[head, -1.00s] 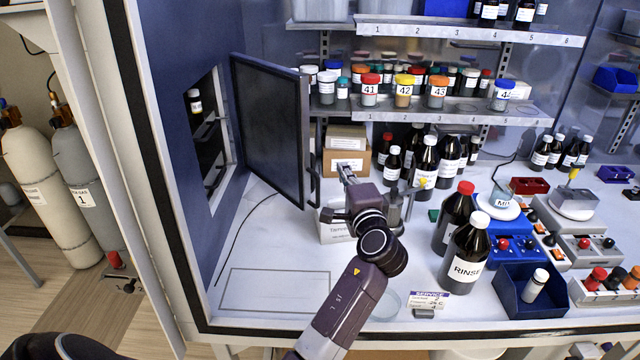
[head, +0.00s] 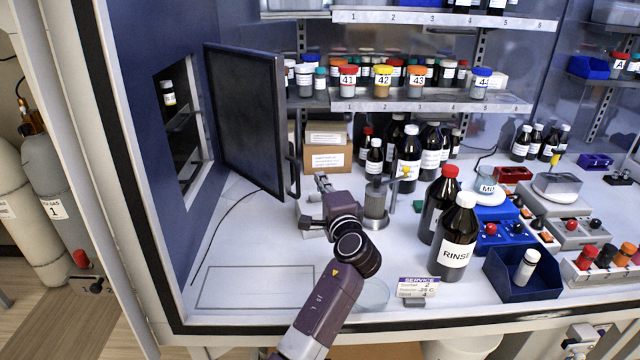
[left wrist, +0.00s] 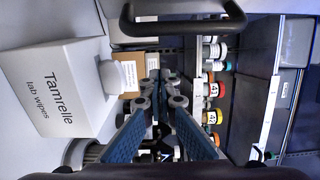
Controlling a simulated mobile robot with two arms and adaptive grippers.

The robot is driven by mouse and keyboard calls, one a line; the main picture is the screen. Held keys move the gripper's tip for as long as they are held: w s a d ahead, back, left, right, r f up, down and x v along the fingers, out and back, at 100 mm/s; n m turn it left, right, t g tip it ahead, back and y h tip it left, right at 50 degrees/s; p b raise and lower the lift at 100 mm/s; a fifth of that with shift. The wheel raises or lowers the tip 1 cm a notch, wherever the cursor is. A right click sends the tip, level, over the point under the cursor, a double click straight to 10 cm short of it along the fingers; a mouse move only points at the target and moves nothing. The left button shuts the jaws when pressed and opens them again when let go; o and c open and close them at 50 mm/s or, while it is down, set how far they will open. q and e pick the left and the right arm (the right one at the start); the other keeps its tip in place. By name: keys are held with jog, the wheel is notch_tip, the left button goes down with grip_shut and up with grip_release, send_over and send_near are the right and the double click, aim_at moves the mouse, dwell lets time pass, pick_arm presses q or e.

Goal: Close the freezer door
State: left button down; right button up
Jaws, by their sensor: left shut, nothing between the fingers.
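The freezer door (head: 245,120) is a dark panel standing open, swung out from the blue left wall. The freezer opening (head: 183,125) behind it shows dark shelves with a small vial. The dark door handle (head: 293,170) is on the door's free edge; a dark bar at the top of the left wrist view looks like this handle (left wrist: 190,28). My left gripper (head: 322,182) is just right of the handle, apparently apart from it. Its fingers are together and empty in the left wrist view (left wrist: 160,82). My right gripper is not in view.
A white lab wipes box (left wrist: 60,90) and brown cartons (head: 327,157) are close to the left gripper. Dark bottles, including a RINSE bottle (head: 455,240), stand to the right. Shelves of jars (head: 430,102) hang behind. The bench left of the arm is clear except for a thin cable.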

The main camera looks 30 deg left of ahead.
pick_arm(q)
jog(key=p+x, duration=0.1)
jog(key=x, duration=0.5)
jog(key=shift+w+a+r, duration=0.1)
jog(key=shift+w+a, duration=0.1)
jog(key=s+p, duration=0.1)
jog(key=s+a+p, duration=0.1)
jog(key=s, duration=0.1)
jog(key=shift+a+p, duration=0.15)
jog(key=shift+p, duration=0.25)
jog(key=shift+s+a, duration=0.15)
jog(key=shift+s, duration=0.3)
jog(key=shift+w, duration=0.1)
